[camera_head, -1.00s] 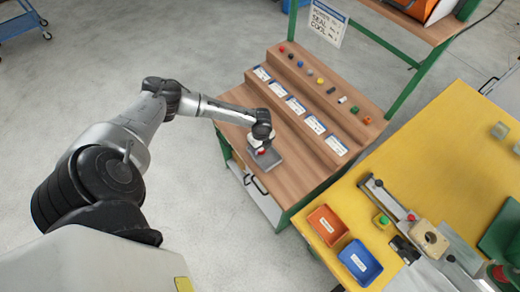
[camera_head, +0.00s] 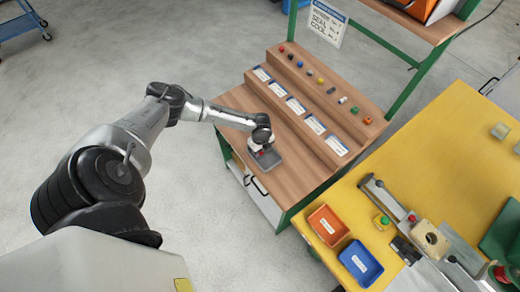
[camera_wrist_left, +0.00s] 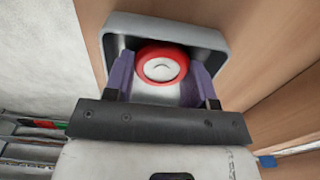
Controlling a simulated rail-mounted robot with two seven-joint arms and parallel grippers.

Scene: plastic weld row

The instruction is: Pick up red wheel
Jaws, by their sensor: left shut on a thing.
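The red wheel (camera_wrist_left: 162,66) has a red rim and a pale centre. It sits in or over a grey tray (camera_wrist_left: 205,32) and shows between the two purple fingers of my left gripper (camera_wrist_left: 162,80) in the left wrist view. The gripper is shut on the wheel. In the head view the left gripper (camera_head: 259,150) is low over the grey tray (camera_head: 272,160) at the left end of the wooden bench, and the wheel is mostly hidden under it. My right gripper is not in view.
The stepped wooden bench (camera_head: 291,140) carries a row of labels and several small coloured parts. A yellow table (camera_head: 440,150) to the right holds an orange bin (camera_head: 312,215), a blue bin (camera_head: 345,262) and a metal fixture (camera_head: 400,208). Open floor lies left of the bench.

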